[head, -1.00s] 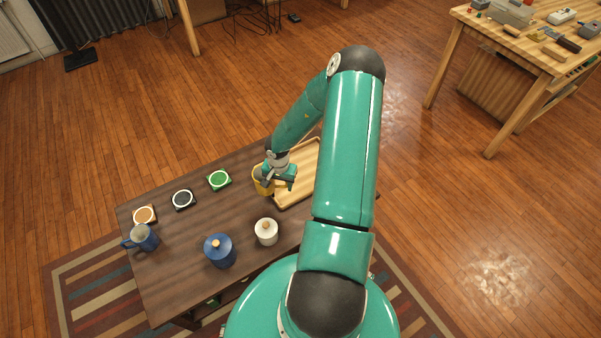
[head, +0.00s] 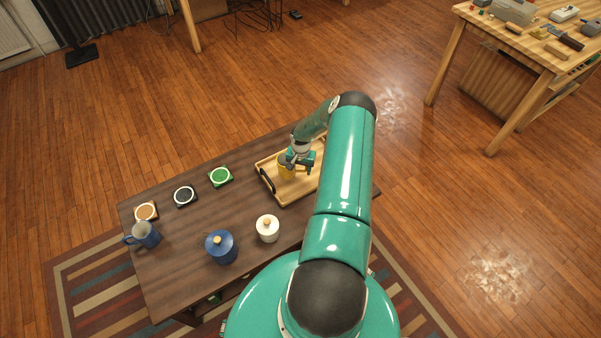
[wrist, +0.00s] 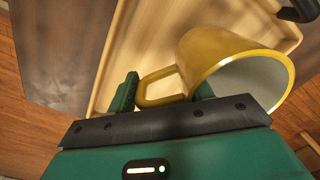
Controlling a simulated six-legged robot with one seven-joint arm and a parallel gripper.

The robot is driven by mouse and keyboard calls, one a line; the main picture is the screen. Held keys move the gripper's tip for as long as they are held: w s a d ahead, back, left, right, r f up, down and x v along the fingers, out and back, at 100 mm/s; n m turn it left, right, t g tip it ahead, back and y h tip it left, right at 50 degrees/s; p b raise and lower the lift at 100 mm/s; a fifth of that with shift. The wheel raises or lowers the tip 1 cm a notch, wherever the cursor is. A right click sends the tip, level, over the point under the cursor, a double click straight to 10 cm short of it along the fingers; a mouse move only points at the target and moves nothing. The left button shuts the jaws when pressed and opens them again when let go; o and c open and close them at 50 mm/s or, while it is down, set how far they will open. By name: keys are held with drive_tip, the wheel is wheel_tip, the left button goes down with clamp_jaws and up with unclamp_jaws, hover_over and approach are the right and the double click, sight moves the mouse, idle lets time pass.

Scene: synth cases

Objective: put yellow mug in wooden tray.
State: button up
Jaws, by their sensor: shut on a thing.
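The yellow mug (head: 286,171) is over the left part of the wooden tray (head: 293,198) in the head view. In the wrist view the yellow mug (wrist: 215,52) shows its pale inside and its handle, which lies between the fingers. My gripper (wrist: 160,95) is shut on the mug; in the head view my gripper (head: 297,163) partly covers it. The tray (wrist: 128,50) lies behind the mug in the wrist view. I cannot tell whether the mug touches the tray floor. My arm hides the tray's right part in the head view.
The tray's dark handle (head: 267,181) sticks up.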

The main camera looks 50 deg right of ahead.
drive_tip(key=shift+f, duration=1.35)
drive_tip(key=shift+a+f, duration=0.1)
drive_tip(key=o, duration=1.3)
wheel_tip(320, 180, up, 12)
drive_tip(key=shift+r, duration=0.15)
